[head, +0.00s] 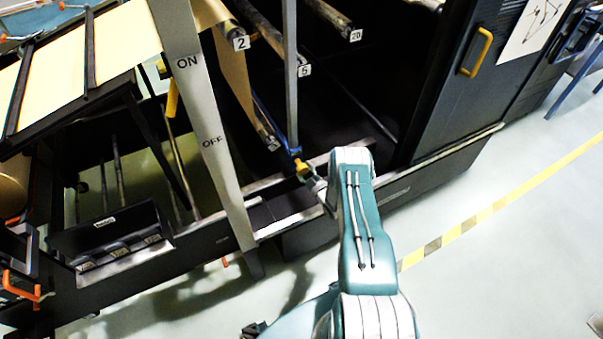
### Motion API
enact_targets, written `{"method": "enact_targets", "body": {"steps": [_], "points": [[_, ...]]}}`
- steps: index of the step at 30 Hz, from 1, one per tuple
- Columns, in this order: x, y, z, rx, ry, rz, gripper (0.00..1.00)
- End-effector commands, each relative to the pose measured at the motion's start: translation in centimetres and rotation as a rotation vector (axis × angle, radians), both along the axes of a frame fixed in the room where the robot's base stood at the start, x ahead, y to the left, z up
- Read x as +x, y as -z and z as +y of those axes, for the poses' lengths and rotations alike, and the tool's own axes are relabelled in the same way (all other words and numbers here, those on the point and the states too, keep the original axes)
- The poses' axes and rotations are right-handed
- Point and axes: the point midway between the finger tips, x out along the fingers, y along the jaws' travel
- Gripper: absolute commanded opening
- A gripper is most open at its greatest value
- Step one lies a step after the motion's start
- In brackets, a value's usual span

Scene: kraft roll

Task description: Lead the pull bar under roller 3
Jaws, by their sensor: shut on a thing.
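The blue pull bar (275,127) slants inside the dark machine frame, with a yellow end (302,167) toward me. My gripper (308,176) is shut on that near end; my own arm partly covers it and the fingers show small. The brown kraft paper (234,72) comes over roller 2 (228,30), tagged "2", and hangs down toward the bar. A lower roller end with a small tag (271,143) sits just left of the bar; I cannot read its number for sure. Whether the bar is under that roller is unclear.
Roller 5 (262,30) and roller 20 (330,14) lie higher up. A grey upright (290,75) stands close by my gripper. The ON/OFF post (200,110) is to the left. A dark cabinet door (455,75) is to the right.

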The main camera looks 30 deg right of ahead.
Motion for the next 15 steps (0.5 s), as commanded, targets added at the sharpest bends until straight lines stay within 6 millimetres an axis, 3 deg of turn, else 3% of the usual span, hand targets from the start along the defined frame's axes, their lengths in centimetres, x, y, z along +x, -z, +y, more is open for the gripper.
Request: {"method": "enact_targets", "body": {"steps": [5,15], "points": [[0.0,-0.2,-0.1,0.000,0.001,-0.001,0.05],[0.0,-4.4,-2.0,-0.001,0.002,-0.002,0.05]]}}
